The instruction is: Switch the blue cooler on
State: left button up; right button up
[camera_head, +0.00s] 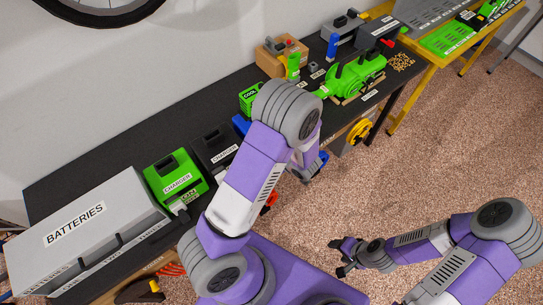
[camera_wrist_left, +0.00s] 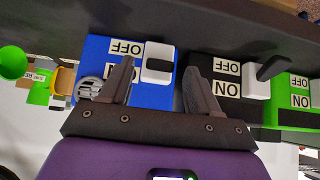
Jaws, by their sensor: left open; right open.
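The blue cooler (camera_wrist_left: 105,65) shows in the left wrist view, its face upside down, with OFF above ON beside a white switch block (camera_wrist_left: 158,50) with a black lever. I cannot tell which label the lever points to. My left gripper (camera_wrist_left: 158,70) is open and empty, its fingers on either side of this switch; contact cannot be told. In the head view only a blue sliver (camera_head: 240,123) shows behind my left arm, and my left gripper is mostly hidden. My right gripper (camera_head: 340,257) is open and empty over the floor at the lower right.
A black charger (camera_head: 213,146) and a green charger (camera_head: 173,177) stand along the dark bench, left of my left arm. A grey batteries box (camera_head: 85,240) is at its left end. Green tools (camera_head: 352,75) lie to the right. Open carpet surrounds my right arm.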

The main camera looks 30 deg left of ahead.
pick_arm(q)
jog(key=v, duration=0.4)
jog(key=shift+s+d+r+p, duration=0.1)
jog(key=shift+p, duration=0.3)
notch_tip(320, 180, down, 8)
jog(key=s+d+m+h+b, duration=0.1)
jog(key=m+h+b, duration=0.1)
jog(key=m+h, duration=0.15)
jog(key=s+d+f+m+g+h+b, duration=0.2)
jog(key=s+d+f+m+h+b, duration=0.2)
jog(key=s+d+f+m+h, duration=0.3)
jog(key=s+d+f+h, duration=0.1)
jog(key=s+d+f, duration=0.2)
jog(key=s, duration=0.3)
jog(key=shift+d+g, duration=0.3)
jog(key=shift+d, duration=0.1)
